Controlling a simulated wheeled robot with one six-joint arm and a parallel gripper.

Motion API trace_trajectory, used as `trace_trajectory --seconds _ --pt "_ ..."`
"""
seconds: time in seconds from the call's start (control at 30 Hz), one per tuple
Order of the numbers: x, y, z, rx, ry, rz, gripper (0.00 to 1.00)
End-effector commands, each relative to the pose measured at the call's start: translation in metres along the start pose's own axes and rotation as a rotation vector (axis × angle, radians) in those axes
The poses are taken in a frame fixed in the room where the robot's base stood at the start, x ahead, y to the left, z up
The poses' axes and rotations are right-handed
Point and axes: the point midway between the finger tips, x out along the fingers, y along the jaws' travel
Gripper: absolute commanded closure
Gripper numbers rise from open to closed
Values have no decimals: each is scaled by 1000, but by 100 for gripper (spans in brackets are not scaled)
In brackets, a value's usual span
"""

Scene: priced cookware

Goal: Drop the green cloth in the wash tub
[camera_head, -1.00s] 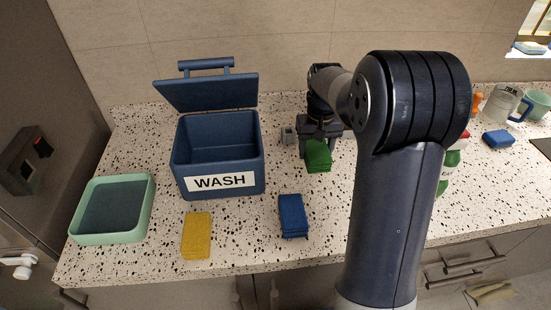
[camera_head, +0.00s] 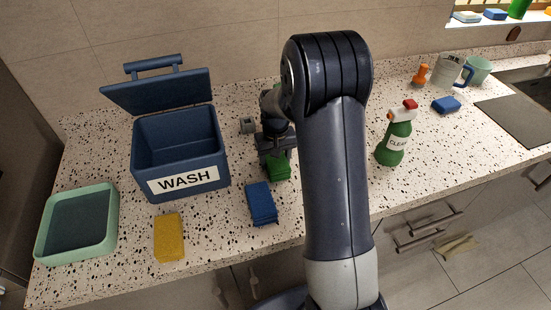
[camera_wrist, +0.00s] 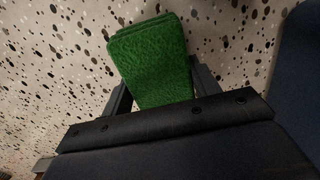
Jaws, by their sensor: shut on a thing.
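The green cloth (camera_head: 279,170) is a folded block, partly hidden by my gripper and arm in the head view. In the wrist view the green cloth (camera_wrist: 152,60) sits between the two fingers of my gripper (camera_wrist: 155,88), which is shut on it. I cannot tell whether it still touches the counter. The wash tub (camera_head: 181,140) is a dark blue box labelled WASH, to the left of my gripper (camera_head: 276,158) in the head view. Its lid (camera_head: 157,92) is raised at the back, and its inside looks empty.
A blue folded cloth (camera_head: 261,204) lies just in front of my gripper. A yellow sponge (camera_head: 169,237) and a green-rimmed tray (camera_head: 112,207) are further left. A green spray bottle (camera_head: 395,140) stands right of my arm. A blue sponge (camera_head: 446,105) lies near the sink.

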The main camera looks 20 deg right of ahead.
Motion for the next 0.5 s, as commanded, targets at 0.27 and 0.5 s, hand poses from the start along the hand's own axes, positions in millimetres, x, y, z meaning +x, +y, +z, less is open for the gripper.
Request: trace_trajectory --seconds 0.27,0.5 --pt "2 0 0 0 0 0 27" --pt "2 0 0 0 0 0 20"
